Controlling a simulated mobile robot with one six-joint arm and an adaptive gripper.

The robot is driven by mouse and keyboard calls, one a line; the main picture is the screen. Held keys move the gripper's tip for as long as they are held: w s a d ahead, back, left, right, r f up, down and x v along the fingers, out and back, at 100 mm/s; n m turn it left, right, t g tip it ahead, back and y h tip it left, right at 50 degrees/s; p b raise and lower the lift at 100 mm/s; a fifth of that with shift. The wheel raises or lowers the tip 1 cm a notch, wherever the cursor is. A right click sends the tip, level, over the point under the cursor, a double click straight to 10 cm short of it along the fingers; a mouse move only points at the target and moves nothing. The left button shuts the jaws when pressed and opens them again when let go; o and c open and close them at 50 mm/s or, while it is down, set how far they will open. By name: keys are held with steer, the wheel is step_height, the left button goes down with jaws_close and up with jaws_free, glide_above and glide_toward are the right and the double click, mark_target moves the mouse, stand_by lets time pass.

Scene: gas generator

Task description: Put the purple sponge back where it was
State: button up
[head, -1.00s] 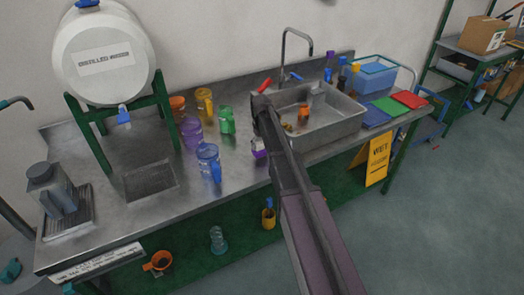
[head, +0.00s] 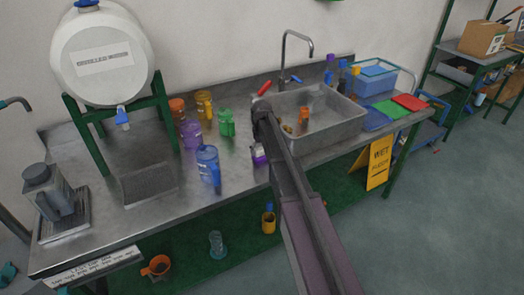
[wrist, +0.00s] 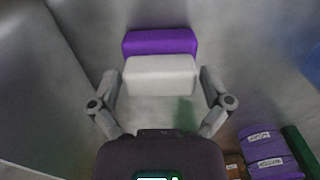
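The sponge (wrist: 160,44) has a purple layer and a white layer (wrist: 160,76). In the wrist view it lies ahead of my gripper (wrist: 159,76), its white side nearer to me. The gripper's two fingers are apart, one to each side of the white part, with narrow gaps showing. I cannot tell whether the fingertips are level with the sponge. In the head view the sponge (head: 259,155) shows small on the metal counter, left of the sink and beside my arm. My gripper is hidden by the arm in that view.
The sink (head: 340,128) is right of my arm. Several coloured mugs, including a blue one (head: 208,165) and a green one (head: 226,123), stand left of the sponge. A blue bin (head: 372,78) and coloured cloths (head: 385,112) are at the right end.

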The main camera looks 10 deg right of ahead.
mark_target(261, 149)
steer(key=shift+r, duration=0.15)
step_height(261, 149, up, 12)
steer(key=p, duration=1.2)
stand_by(0.4)
stand_by(0.6)
steer(key=s+m, duration=0.3)
steer(key=s, duration=2.6)
steer(key=shift+d+m, duration=0.15)
steer(key=shift+m, duration=0.15)
